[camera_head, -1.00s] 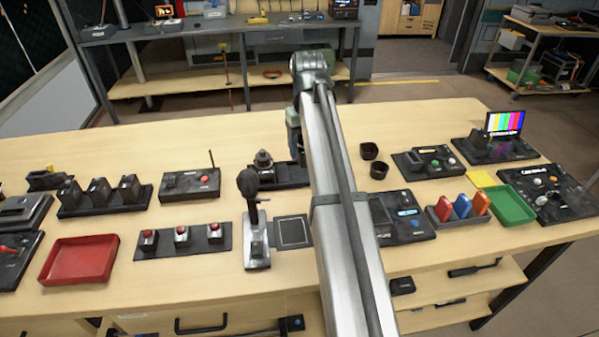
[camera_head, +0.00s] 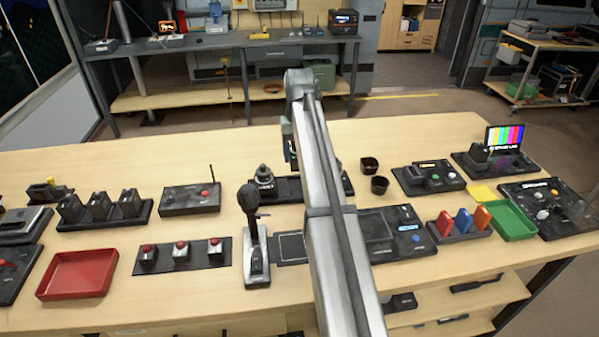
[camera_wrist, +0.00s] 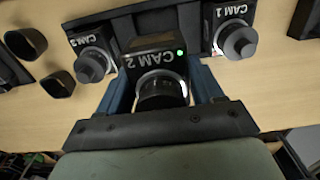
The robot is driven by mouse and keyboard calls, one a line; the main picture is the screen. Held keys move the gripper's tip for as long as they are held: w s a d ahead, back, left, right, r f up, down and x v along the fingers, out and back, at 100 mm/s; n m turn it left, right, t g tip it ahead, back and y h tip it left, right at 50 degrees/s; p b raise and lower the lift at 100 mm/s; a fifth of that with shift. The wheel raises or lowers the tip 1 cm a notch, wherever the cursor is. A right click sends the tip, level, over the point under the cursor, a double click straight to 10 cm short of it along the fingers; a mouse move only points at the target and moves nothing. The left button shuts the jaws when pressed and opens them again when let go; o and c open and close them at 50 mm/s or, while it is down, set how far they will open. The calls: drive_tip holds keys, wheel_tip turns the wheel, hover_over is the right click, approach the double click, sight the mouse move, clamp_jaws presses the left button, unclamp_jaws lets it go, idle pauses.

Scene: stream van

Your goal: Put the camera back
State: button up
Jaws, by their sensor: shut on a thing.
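My gripper (camera_wrist: 160,76) is shut on a black camera labelled CAM 2 (camera_wrist: 152,44). Its blue fingers are on both sides of the camera, and a green light glows on its top. In the wrist view the camera overlaps the middle of a dark base strip (camera_wrist: 130,25), between CAM 1 (camera_wrist: 236,38) and another camera (camera_wrist: 93,62) on the left. I cannot tell whether CAM 2 touches the strip. In the head view my arm hides most of the gripper and the held camera; the strip (camera_head: 287,190) and CAM 1 (camera_head: 264,178) show left of the arm.
Two black cups (camera_head: 369,165) (camera_head: 379,186) stand right of the strip. A joystick-like lever (camera_head: 250,205) stands upright in front of it. A control box with an antenna (camera_head: 190,198) is to the left. The table behind the strip is mostly clear.

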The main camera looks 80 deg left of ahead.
drive_tip(key=shift+f, duration=3.1)
drive_tip(key=shift+f, duration=0.6)
drive_tip(key=o, duration=1.6)
drive_tip(key=shift+r, duration=0.1)
wheel_tip(320, 180, up, 13)
